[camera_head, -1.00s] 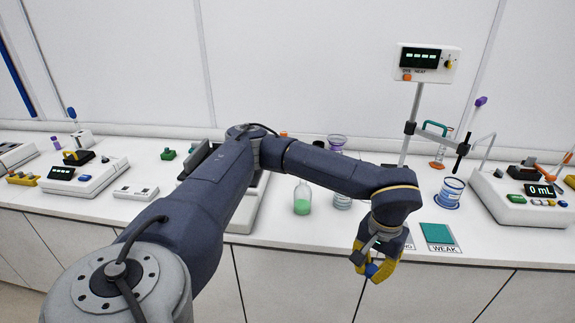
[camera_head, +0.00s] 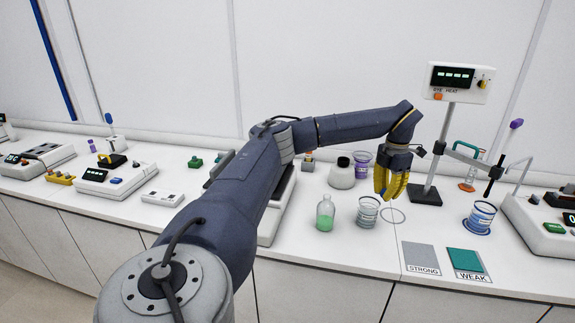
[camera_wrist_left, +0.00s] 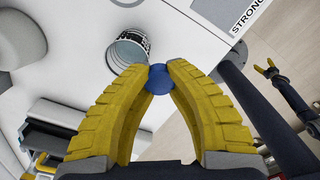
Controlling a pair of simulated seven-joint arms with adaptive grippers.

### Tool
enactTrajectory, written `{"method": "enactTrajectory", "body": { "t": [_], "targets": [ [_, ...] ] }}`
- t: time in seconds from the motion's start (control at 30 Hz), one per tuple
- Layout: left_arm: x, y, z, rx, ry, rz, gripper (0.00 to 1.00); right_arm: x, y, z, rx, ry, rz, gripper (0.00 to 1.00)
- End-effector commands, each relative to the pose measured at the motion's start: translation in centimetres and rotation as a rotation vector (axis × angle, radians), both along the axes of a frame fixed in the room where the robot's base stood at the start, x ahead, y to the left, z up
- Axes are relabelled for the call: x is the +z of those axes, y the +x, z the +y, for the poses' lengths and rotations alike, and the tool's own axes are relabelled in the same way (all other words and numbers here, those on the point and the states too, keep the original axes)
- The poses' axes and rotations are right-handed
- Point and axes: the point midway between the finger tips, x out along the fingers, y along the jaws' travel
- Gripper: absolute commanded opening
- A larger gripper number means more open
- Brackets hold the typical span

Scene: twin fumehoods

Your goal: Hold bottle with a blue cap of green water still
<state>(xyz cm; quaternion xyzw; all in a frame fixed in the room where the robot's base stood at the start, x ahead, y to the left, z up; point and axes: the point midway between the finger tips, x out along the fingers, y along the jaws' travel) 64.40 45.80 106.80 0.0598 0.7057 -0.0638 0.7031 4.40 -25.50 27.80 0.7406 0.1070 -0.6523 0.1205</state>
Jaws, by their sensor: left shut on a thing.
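A clear bottle (camera_head: 325,215) with green liquid low inside stands upright on the white bench, and its neck shows no cap. My left gripper (camera_head: 391,190) is up over the bench, right of the bottle and apart from it. In the left wrist view, its two yellow fingers (camera_wrist_left: 159,75) are shut on a round blue cap (camera_wrist_left: 160,80) at their tips. The cap is hidden in the head view. A small dark piece with two yellow prongs (camera_wrist_left: 267,69) shows at the right of the wrist view; I cannot tell whether it is my right gripper.
Right are the stand (camera_head: 427,193), grey STRONG pad (camera_head: 420,257), teal WEAK pad (camera_head: 466,260) and a blue-banded beaker (camera_head: 480,217). The bench front near the bottle is clear.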

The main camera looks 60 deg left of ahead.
Motion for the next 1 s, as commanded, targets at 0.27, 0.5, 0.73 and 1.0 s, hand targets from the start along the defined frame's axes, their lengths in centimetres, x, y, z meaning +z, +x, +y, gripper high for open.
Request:
{"method": "enactTrajectory", "body": {
  "t": [0.27,0.5,0.73,1.0],
  "targets": [
    [2.6,0.7,8.4,0.783,-0.004,0.0,0.0,0.0,-0.3,-0.1,0.0,-0.001,0.003,0.78],
    [4.1,0.1,14.2,1.348,-0.005,0.0,0.0,0.0,-0.3,-0.1,0.001,-0.001,0.004,0.78],
    [4.9,-0.6,17.4,1.68,-0.005,-0.001,0.0,0.0,-0.3,-0.2,0.001,-0.003,0.004,0.78],
    [3.7,-1.0,18.6,1.809,-0.001,0.001,0.0,0.0,-0.3,-0.2,0.001,-0.003,0.004,0.78]
  ]
}}
